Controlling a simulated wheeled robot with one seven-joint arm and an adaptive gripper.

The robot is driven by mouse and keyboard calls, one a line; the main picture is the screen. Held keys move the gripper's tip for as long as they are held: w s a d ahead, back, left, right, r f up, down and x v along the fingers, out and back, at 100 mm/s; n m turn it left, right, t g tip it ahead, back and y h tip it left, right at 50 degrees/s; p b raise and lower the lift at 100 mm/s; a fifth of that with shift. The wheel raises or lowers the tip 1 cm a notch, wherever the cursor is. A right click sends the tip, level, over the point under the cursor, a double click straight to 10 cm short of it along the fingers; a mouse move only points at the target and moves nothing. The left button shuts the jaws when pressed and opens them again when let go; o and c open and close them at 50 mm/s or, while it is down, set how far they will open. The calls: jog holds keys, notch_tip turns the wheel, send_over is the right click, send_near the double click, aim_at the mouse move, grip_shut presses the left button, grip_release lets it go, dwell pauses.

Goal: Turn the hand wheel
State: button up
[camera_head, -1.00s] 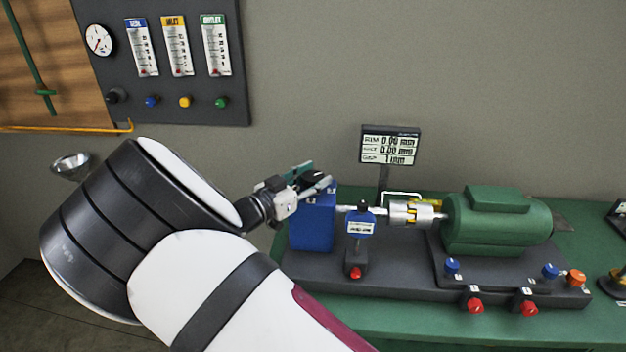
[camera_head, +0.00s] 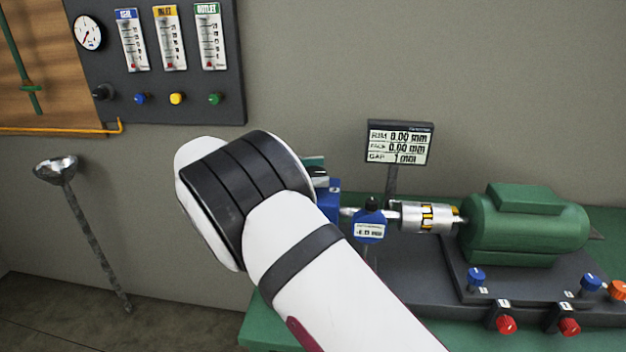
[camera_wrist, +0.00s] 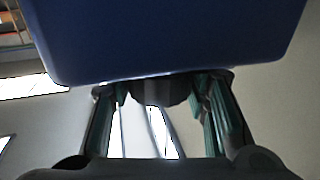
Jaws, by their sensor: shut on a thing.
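In the wrist view my gripper (camera_wrist: 160,88) has its two teal-lined fingers on either side of a dark rounded part (camera_wrist: 160,93), shut on it. This part looks like the hand wheel, but only a piece of it shows. It sits against the edge of a large blue block (camera_wrist: 165,35). In the head view my arm hides most of the gripper and the wheel. A sliver of the blue block (camera_head: 329,204) shows beside my wrist, at the left end of the shaft line with the silver coupling (camera_head: 425,217) and green motor (camera_head: 525,225).
A display (camera_head: 399,147) stands behind the shaft. Red knobs (camera_head: 505,325) and blue knobs line the motor base. A metal bowl on a stand (camera_head: 56,170) is at the left. The floor there is clear.

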jog(key=shift+d+r, duration=0.1)
dwell(0.3)
jog(key=o, duration=1.2)
jog(key=shift+c, duration=0.2)
jog(key=v, duration=0.7)
jog(key=shift+a, duration=0.25)
